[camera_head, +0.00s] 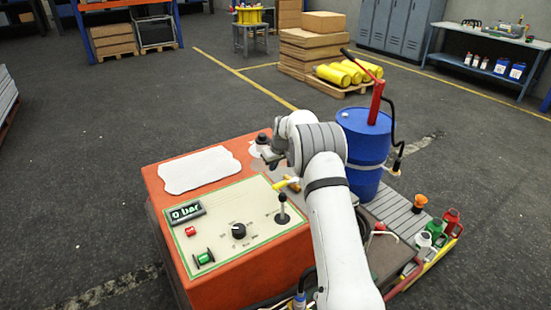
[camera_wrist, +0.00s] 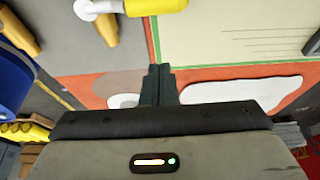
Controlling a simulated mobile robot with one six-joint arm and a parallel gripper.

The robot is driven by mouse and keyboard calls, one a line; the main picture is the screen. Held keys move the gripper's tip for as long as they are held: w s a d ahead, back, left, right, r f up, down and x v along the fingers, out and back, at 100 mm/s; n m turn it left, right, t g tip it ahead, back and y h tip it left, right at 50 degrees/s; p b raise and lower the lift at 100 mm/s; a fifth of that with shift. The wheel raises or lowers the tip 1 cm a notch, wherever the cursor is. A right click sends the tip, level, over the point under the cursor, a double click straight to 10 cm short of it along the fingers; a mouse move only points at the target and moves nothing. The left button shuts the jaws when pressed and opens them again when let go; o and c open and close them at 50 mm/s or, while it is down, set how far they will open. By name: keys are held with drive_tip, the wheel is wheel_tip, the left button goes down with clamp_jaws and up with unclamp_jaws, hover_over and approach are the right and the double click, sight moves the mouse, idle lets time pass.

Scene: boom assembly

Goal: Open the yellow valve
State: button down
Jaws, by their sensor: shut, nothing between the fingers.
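The yellow valve (camera_head: 286,183) sits on top of the orange machine, at the right edge of its control panel, partly hidden by my white arm. In the wrist view, a yellow and white valve part (camera_wrist: 155,6) shows at the top edge, cut off by the frame. My gripper (camera_head: 268,158) is above the machine top, just behind the valve in the head view. In the wrist view its fingers (camera_wrist: 159,70) are together, with nothing between them. The fingers are apart from the valve.
The panel (camera_head: 240,225) carries a black lever (camera_head: 282,208), a black knob (camera_head: 239,230), and a display reading 0 bar (camera_head: 186,212). A blue barrel (camera_head: 365,145) with a red hand pump (camera_head: 376,102) stands close right of my arm. Several bottles (camera_head: 437,228) stand at the right.

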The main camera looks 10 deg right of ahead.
sight(285, 184)
drive_tip(key=x, duration=0.3)
drive_tip(key=shift+f+p, duration=0.15)
drive_tip(key=shift+p, duration=0.2)
drive_tip(key=s, duration=0.1)
drive_tip(key=s+d, duration=0.1)
drive_tip(key=s, duration=0.1)
drive_tip(key=shift+d+p, duration=0.1)
drive_tip(key=shift+p, duration=0.2)
drive_tip(key=shift+s+d+f, duration=0.15)
drive_tip(key=shift+s+f, duration=0.1)
drive_tip(key=shift+s, duration=0.1)
drive_tip(key=shift+s+f+n+b, duration=0.1)
drive_tip(key=shift+f+n+b, duration=0.15)
drive_tip(key=shift+b, duration=0.35)
